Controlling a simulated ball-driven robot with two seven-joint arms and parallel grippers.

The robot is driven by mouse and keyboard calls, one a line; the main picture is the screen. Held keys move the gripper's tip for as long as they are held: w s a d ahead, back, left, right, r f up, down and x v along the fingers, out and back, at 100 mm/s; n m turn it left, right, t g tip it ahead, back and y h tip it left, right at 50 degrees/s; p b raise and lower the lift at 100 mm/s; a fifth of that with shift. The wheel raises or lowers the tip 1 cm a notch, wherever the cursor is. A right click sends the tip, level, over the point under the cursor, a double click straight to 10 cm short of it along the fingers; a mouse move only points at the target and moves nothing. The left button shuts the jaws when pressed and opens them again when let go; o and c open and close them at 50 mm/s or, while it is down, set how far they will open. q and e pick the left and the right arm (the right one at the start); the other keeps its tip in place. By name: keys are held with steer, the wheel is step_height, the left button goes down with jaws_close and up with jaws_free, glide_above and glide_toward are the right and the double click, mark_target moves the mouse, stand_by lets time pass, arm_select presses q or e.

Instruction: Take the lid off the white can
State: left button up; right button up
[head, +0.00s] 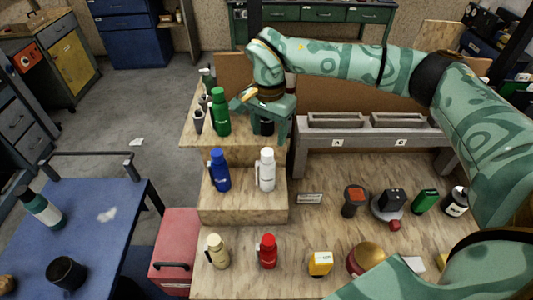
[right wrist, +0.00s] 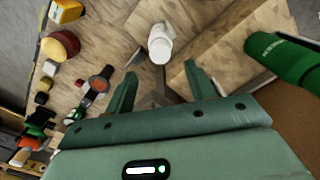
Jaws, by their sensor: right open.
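The white can (head: 266,172) stands upright on the middle wooden step, beside a blue can (head: 220,172). Its rounded white top seems to be the lid; I cannot make out a seam. In the right wrist view the white can (right wrist: 160,45) shows beyond the gap between my fingertips, with nothing between the fingers. My right gripper (head: 264,118) is open and empty, above and behind the can in the head view, and apart from it. It also shows in the right wrist view (right wrist: 160,72). My left gripper is not in view.
A green bottle (head: 220,112) stands close left of my right gripper on the upper step, and shows in the right wrist view (right wrist: 285,58). A cream can (head: 217,252) and a red can (head: 267,252) stand lower in front. A grey shelf (head: 372,138) is to the right.

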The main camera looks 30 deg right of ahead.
mark_target(267, 151)
steer(key=shift+s+f, duration=0.15)
steer(key=shift+f, duration=0.55)
step_height(267, 151, down, 4)
steer(key=shift+a+f, duration=0.15)
steer(key=shift+f, duration=0.05)
steer(key=c, duration=1)
